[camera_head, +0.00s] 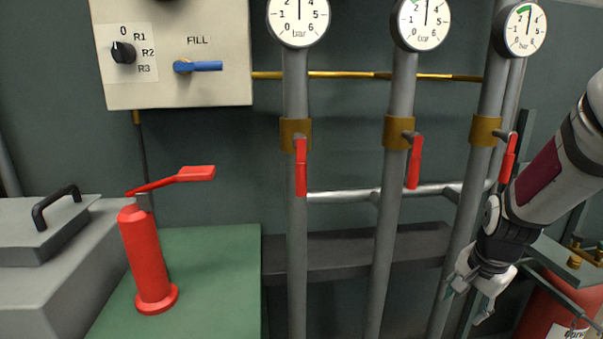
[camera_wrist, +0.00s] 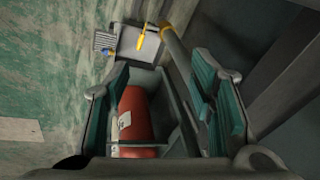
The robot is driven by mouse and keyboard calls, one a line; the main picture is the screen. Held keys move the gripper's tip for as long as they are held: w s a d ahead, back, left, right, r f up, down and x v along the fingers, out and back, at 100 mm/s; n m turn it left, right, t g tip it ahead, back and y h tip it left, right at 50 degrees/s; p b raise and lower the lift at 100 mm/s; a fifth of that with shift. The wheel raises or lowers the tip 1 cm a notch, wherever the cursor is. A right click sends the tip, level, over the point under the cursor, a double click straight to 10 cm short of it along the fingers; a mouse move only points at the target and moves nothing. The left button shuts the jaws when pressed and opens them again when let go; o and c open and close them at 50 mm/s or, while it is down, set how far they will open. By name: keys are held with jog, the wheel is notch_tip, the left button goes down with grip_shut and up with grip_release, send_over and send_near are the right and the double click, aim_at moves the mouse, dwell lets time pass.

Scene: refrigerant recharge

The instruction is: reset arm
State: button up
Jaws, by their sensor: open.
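My gripper (camera_head: 468,291) is at the lower right of the head view, at the end of my white and grey arm. It hangs near the lower part of the rightmost grey pipe, left of a red cylinder (camera_head: 562,306). The fingers are apart, with nothing between them in contact. In the wrist view my gripper (camera_wrist: 165,105) shows its two green-padded fingers spread wide. The red cylinder with a white label (camera_wrist: 137,122) shows between them, farther off, in a grey frame.
Pipes carry gauges and red-handled valves (camera_head: 301,166), (camera_head: 415,160), (camera_head: 509,157). A wall panel (camera_head: 215,30) has a selector knob (camera_head: 123,50) and a blue FILL lever (camera_head: 198,66). A red pump (camera_head: 146,255) stands on a green top (camera_head: 225,285) beside a grey lidded box (camera_head: 40,280).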

jog(key=s+a+r+n+g, duration=0.1)
jog(key=s+a+r+n, duration=0.5)
jog(key=s+a+r, duration=0.6)
jog(key=s+a+r+n+g, duration=0.1)
jog(key=s+a+n, duration=0.2)
jog(key=s, duration=0.7)
jog(key=s+a+r+n+g, duration=0.15)
jog(key=s+n, duration=0.25)
jog(key=s, duration=0.5)
notch_tip(320, 180, up, 35)
jog(key=t+p, duration=0.5)
jog(key=p, duration=2.8)
jog(key=shift+y+p, duration=0.4)
